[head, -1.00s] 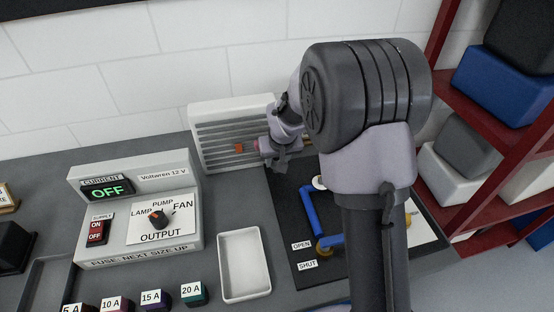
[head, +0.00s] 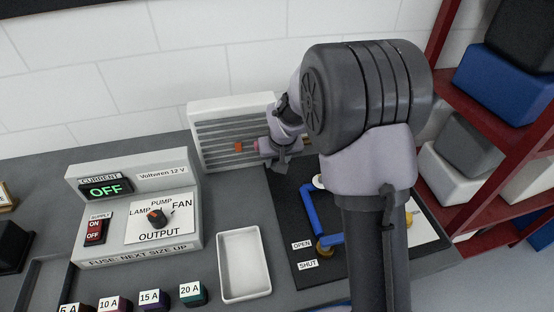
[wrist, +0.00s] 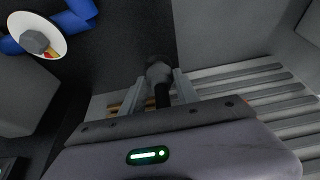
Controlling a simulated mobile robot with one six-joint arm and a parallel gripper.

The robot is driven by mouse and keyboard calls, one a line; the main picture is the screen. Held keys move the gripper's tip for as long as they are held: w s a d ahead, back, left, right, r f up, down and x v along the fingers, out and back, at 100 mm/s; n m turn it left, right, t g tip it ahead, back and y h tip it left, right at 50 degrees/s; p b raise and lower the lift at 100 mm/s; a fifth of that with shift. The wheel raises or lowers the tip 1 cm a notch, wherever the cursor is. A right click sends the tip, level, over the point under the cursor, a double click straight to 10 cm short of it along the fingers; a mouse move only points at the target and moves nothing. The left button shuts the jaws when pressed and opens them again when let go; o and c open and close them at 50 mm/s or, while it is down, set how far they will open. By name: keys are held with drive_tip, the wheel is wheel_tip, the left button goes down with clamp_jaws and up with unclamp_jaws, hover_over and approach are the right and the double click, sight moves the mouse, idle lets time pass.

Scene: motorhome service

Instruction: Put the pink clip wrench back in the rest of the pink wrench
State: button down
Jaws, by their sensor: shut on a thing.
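In the head view my gripper (head: 272,152) is small and partly hidden by my arm, in front of the white louvred panel. In the wrist view my gripper (wrist: 160,88) is shut on a dark shaft with a grey collar (wrist: 159,72), seen nearly end-on; no pink shows there. I cannot make out the rest of the pink wrench in either view.
The white louvred panel (head: 231,107) stands against the wall, with a small orange piece (head: 238,147) before it. A black board (head: 290,230) with a blue pipe (head: 311,211) lies below. A white tray (head: 244,264) and the supply box (head: 137,215) stand to the left.

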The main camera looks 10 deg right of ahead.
drive_tip(key=shift+f+b, duration=0.6)
drive_tip(key=shift+f, duration=0.2)
drive_tip(key=c, duration=0.8)
unclamp_jaws()
drive_tip(key=shift+c, duration=0.2)
